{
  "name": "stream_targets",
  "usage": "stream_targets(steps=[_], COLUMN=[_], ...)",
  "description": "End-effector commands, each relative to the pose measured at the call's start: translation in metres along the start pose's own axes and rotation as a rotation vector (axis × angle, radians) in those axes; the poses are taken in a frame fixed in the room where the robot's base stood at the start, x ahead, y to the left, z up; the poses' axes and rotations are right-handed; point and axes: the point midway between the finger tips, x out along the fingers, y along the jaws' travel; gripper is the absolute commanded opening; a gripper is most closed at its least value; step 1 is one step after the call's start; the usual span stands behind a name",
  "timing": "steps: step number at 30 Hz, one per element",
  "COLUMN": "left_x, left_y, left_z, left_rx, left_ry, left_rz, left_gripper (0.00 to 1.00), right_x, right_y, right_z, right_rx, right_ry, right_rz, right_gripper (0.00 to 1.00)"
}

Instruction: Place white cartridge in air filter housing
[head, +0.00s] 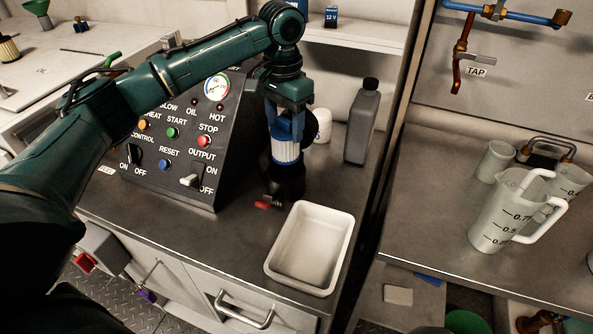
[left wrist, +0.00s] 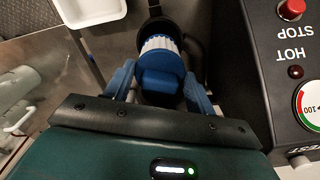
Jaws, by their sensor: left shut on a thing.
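The white cartridge (head: 286,152) is ribbed and upright, with a blue cap that shows best in the left wrist view (left wrist: 160,80). My left gripper (head: 285,128) comes down from above and is shut on it, its blue fingers on either side of the cap. The black air filter housing (head: 288,187) stands on the counter right below. The cartridge's lower end is at the housing's mouth; how deep it sits is hidden. The housing's dark rim also shows in the left wrist view (left wrist: 154,20). My right gripper is not in view.
A control panel (head: 178,165) stands close on the left of the housing. A white tray (head: 268,268) lies in front, with a small red part (head: 262,205) near it. A grey bottle (head: 361,125) and a white jar (head: 322,126) stand behind to the right.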

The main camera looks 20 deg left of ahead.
Motion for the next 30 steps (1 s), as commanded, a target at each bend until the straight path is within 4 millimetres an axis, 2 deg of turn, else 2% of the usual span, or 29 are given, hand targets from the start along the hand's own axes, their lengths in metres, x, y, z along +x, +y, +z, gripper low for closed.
stream_targets(steps=[2,9,17,21,24,30], left_x=[0.006,0.049,0.072,0.092,0.1,0.1], left_y=[0.0,0.0,0.0,0.0,0.0,0.0], left_z=[0.001,0.001,0.001,0.001,0.001,0.001], left_rx=[-0.001,0.0,0.001,0.0,0.001,0.001], left_ry=[-0.003,-0.004,-0.002,-0.004,-0.001,0.0], left_rz=[-0.001,-0.001,-0.001,-0.001,-0.001,-0.001], left_gripper=[0.2,0.2,0.2,0.2,0.2,0.2], right_x=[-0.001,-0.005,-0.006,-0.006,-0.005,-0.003], right_y=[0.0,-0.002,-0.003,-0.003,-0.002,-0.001], right_z=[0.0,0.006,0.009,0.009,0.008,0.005], right_rx=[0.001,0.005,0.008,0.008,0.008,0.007], right_ry=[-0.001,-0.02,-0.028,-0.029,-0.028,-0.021], right_rz=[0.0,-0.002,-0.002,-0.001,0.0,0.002], right_gripper=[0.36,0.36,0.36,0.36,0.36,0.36])
